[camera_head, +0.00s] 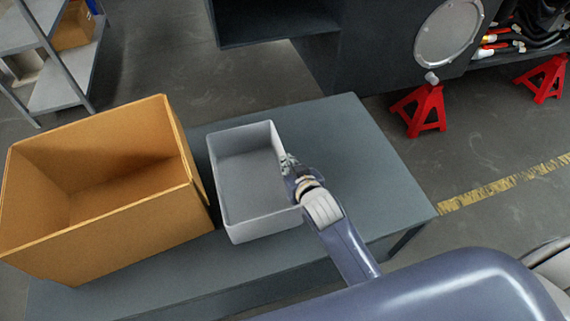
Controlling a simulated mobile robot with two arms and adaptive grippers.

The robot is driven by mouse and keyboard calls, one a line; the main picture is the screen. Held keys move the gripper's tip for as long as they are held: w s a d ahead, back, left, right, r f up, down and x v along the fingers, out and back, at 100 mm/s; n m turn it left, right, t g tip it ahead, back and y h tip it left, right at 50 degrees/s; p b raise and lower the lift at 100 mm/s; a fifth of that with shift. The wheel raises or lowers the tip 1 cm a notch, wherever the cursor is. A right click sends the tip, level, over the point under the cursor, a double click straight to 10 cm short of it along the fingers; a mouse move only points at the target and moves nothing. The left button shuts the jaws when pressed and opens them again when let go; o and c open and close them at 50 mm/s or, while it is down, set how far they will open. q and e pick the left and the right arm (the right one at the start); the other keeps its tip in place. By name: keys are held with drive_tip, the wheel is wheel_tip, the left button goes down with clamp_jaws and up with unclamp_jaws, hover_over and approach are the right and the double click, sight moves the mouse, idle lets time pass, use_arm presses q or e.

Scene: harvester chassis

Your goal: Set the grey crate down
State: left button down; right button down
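The grey crate (265,226) is an open, empty box at the middle of the grey table (340,130). It looks upright; I cannot tell whether its base touches the tabletop. My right gripper (287,163) is at the crate's right wall, with its fingers at the rim. It appears shut on that wall, though the fingertips are small and partly hidden. My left gripper is not in view.
A large open orange-brown box (120,235) stands close on the crate's left, on the table. The tabletop right of my gripper is clear. Beyond the table are a dark machine (350,65), red stands (424,110) and a shelf (68,75).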

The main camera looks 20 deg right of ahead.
drive_tip(key=w, duration=0.3)
drive_tip(key=shift+w+f, duration=0.1)
drive_tip(key=shift+f, duration=1.8)
drive_tip(key=c, duration=1.8)
unclamp_jaws()
drive_tip(key=shift+f, duration=0.15)
